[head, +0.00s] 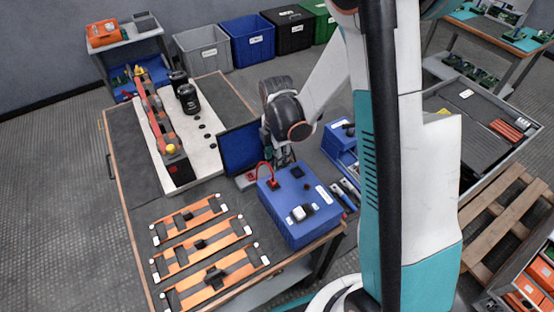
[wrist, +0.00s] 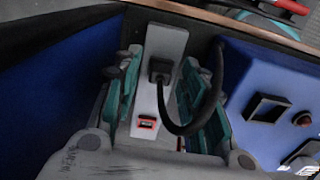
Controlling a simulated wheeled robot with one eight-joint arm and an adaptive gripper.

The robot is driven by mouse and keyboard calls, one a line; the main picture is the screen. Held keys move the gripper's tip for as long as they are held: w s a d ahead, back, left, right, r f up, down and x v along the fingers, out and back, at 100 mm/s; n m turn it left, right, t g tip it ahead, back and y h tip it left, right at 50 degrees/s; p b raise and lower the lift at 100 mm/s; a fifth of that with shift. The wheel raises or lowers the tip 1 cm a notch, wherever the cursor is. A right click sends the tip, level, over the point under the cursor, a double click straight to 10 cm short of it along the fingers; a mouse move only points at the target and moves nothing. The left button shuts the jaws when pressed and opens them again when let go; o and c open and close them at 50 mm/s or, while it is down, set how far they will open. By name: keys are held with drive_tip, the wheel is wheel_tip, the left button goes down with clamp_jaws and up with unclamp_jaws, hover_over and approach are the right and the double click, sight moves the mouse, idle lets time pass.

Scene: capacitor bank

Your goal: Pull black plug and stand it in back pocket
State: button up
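The black plug (wrist: 160,68) sits on a light grey strip (wrist: 166,42) in the wrist view. A black cable loops from it to the right, towards a blue box (wrist: 235,75). My gripper (wrist: 160,88) is open, its teal fingers on either side of the plug, with gaps visible. In the head view my gripper (head: 282,158) is low behind the blue box (head: 315,222) and hides the plug. The box top has dark square pockets; the back one (head: 297,172) shows in the head view, and a square pocket (wrist: 268,107) shows in the wrist view.
A red cable (head: 266,168) arches near the box's left side. A dark blue upright panel (head: 241,148) stands close left of my gripper. Orange busbar frames (head: 190,222) lie at the front left. Blue-handled tools (head: 346,192) lie right of the box.

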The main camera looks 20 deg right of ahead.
clamp_jaws()
drive_tip(key=shift+r, duration=0.1)
drive_tip(key=shift+r+p, duration=1.9)
drive_tip(key=shift+r, duration=1.05)
